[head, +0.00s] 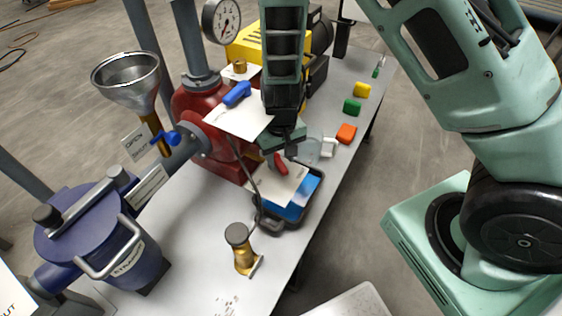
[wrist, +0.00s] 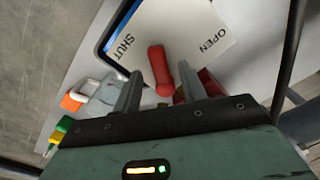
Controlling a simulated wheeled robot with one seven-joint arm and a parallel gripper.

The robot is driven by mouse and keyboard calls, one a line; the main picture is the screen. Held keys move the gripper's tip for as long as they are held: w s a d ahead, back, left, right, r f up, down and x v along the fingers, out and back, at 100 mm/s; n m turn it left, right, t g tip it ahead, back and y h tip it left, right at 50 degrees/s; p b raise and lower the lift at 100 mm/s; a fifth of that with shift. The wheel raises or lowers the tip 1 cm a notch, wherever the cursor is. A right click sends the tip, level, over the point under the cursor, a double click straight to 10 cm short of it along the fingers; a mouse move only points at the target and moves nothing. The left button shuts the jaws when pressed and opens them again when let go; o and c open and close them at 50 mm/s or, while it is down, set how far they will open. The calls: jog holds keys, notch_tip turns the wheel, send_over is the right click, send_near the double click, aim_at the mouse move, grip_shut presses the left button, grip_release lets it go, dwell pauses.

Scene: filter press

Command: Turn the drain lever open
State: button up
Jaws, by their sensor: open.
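The red drain lever (head: 281,164) shows just below my gripper (head: 281,155) in the head view. In the wrist view the drain lever (wrist: 159,72) points up the picture from its red base, between the two grey fingers of my gripper (wrist: 158,80). The fingers are open, one on each side, with visible gaps to the lever. Whether their tips reach down to its height is hard to tell. Behind it is a white card (wrist: 185,25) marked SHUT at left and OPEN at right. The lever lies between the two words.
A tray (head: 312,205) with blue contents sits under the card. A blue-handled valve (head: 237,94) stands left of my arm, and a dark hose (head: 243,160) runs close by. A brass part (head: 240,248) stands in front. Small coloured blocks (head: 347,133) lie to the right.

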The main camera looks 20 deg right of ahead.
jog(key=shift+f, duration=0.8)
grip_shut()
